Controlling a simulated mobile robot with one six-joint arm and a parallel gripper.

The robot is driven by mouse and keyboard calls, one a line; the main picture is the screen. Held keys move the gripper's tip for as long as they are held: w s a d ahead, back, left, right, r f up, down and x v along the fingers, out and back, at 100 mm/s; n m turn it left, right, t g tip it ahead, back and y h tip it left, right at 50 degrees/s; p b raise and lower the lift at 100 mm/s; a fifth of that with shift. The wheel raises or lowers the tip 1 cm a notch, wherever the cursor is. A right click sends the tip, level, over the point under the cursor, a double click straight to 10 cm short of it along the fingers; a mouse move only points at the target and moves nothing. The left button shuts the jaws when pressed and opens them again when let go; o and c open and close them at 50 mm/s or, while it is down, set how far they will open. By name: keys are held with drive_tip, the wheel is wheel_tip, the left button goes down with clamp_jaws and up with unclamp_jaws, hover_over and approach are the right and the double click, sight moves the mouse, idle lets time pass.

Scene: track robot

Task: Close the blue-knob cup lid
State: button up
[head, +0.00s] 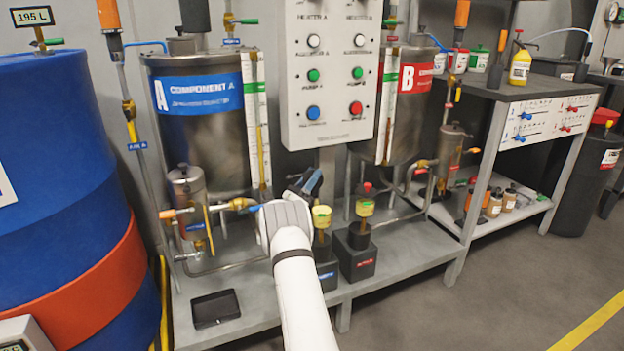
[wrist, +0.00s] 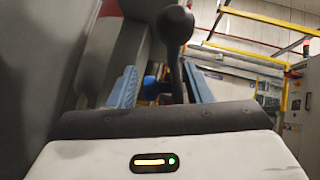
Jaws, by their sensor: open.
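A yellow cup (head: 322,216) stands on a black block with a blue label (head: 327,277). Its lid cannot be made out behind my gripper (head: 306,183), which is just above and left of the cup in the head view. In the wrist view, my gripper (wrist: 161,88) is open, its two blue fingers apart. A small blue piece (wrist: 150,82), perhaps the blue knob, shows between them. A dark round-ended rod (wrist: 175,28) rises behind the fingers; I cannot tell what it belongs to. No grasp is visible.
A second yellow cup (head: 365,208) with a red knob (head: 367,187) stands close on the right. The grey control panel (head: 331,75) and the component A tank (head: 205,125) are behind. A black tray (head: 215,308) lies on the platform at front left.

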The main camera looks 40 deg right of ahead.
drive_tip(key=shift+r, duration=0.1)
clamp_jaws()
idle(0.5)
